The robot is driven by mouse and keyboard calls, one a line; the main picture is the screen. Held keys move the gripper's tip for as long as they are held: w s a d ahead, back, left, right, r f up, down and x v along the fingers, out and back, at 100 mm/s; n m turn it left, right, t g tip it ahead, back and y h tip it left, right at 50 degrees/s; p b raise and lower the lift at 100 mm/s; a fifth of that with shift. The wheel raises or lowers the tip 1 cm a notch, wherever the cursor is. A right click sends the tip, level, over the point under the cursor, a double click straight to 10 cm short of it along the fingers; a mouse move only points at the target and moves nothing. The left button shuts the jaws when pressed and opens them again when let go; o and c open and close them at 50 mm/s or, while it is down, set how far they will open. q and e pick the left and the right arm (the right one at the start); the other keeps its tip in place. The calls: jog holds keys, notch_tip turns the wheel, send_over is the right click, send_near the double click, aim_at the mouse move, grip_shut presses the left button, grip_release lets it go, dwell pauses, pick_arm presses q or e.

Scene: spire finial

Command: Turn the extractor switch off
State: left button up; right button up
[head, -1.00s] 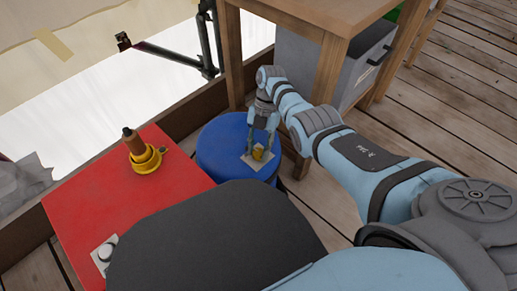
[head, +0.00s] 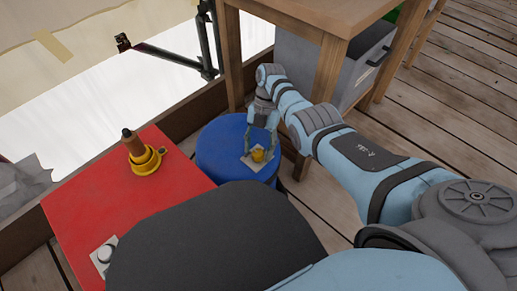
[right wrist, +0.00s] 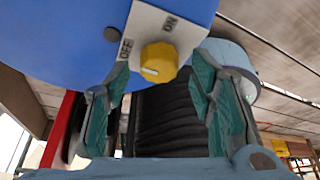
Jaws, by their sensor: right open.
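The extractor switch is a yellow knob (head: 258,155) on a pale plate on top of a round blue drum (head: 219,150). In the right wrist view the knob (right wrist: 158,62) sits on its white plate (right wrist: 143,20), printed OFF at the left and ON at the upper right. A pale mark on the knob is at its lower left edge in that view. My right gripper (head: 262,146) is open over the drum. In the wrist view its two fingers (right wrist: 165,85) stand apart on either side of the knob, with gaps. My left gripper is out of view.
A red table (head: 120,205) holds a yellow ringed base with a brown spire piece (head: 132,145) and a round white-grey switch (head: 105,252). A wooden table (head: 325,70) and a grey box (head: 365,60) stand close behind my right arm.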

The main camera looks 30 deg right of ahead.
jog(key=v, duration=1.1)
jog(key=shift+r, duration=0.1)
